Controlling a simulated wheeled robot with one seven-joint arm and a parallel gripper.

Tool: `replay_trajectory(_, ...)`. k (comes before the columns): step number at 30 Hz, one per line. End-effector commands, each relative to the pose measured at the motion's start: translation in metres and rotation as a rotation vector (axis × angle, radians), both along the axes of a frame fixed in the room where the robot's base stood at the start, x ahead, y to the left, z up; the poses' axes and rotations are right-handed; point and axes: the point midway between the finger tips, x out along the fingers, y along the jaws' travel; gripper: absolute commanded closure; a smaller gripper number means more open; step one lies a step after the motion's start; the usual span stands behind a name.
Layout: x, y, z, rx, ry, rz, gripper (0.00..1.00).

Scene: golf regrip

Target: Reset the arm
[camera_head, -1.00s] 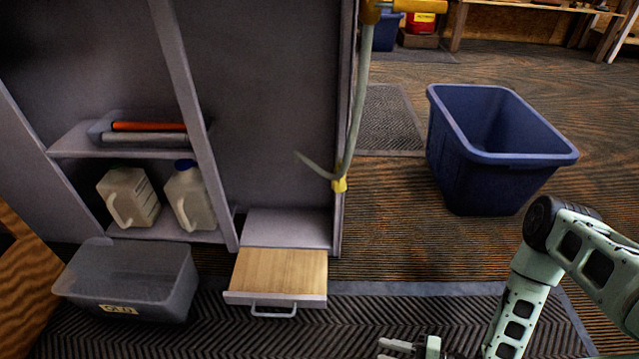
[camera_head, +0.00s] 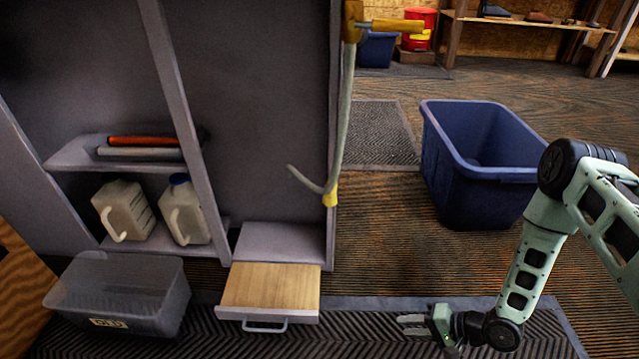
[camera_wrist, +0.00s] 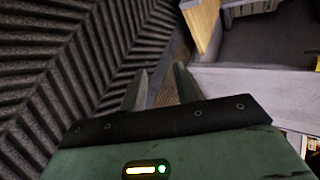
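My gripper (camera_head: 412,325) is low over the ribbed black mat at the bottom of the head view, to the right of the open drawer. In the wrist view its two fingers (camera_wrist: 160,88) stand apart with a gap between them and nothing held. My green arm reaches down to it from the right side of the head view.
The drawer (camera_head: 268,290) with a wooden top juts out from the grey shelf unit. A clear grey bin (camera_head: 120,290) stands on the mat at left. A blue tub (camera_head: 478,190) stands behind my arm. A hose (camera_head: 343,130) hangs from the unit's side. Two jugs (camera_head: 122,212) sit on the lower shelf.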

Motion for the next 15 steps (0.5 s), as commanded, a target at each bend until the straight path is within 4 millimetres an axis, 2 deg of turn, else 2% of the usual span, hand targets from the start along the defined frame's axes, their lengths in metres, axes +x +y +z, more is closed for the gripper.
replay_trajectory(1, 0.017, -0.010, 0.012, -0.070, -0.033, 0.020, 0.69)
replay_trajectory(6, 0.062, -0.046, 0.054, -0.346, -0.119, 0.093, 0.69)
replay_trajectory(8, 0.074, -0.059, 0.073, -0.436, -0.139, 0.115, 0.69)
replay_trajectory(12, 0.093, -0.084, 0.123, -0.629, -0.170, 0.160, 0.69)
replay_trajectory(15, 0.099, -0.099, 0.161, -0.746, -0.177, 0.188, 0.69)
